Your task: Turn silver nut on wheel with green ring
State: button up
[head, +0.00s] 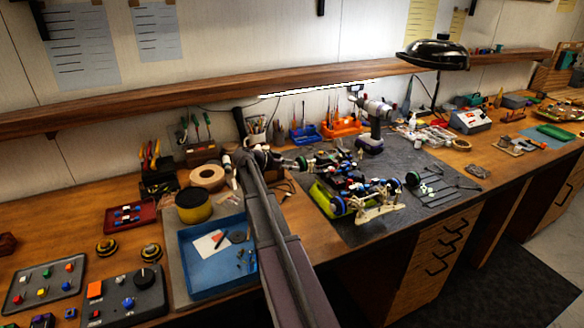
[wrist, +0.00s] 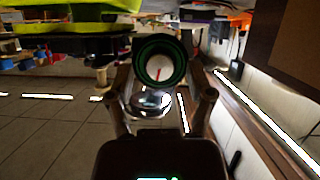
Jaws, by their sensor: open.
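The wheel with the green ring (wrist: 141,60) faces my wrist camera, dark with a green rim. At its centre is a pale silver round face with a red line, seemingly the silver nut (wrist: 162,66). My gripper (wrist: 164,88) is open, with its fingers at either side of the wheel's lower part in the picture. I cannot tell whether they touch it. A shiny silver rounded part (wrist: 152,103) lies between the fingers. In the head view, my gripper (head: 268,158) is left of the racecar (head: 350,183), close to its green-ringed wheel (head: 306,164); the nut is hidden there.
The car sits on a dark mat (head: 425,210). A drill (head: 373,125) stands behind it. A wooden shelf (head: 180,102) runs above the bench.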

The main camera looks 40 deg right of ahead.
grip_shut()
dwell(0.3)
jog(key=shift+w+n+g+b, duration=0.1)
jog(key=shift+n+g+b, duration=0.2)
jog(key=shift+n+g, duration=0.65)
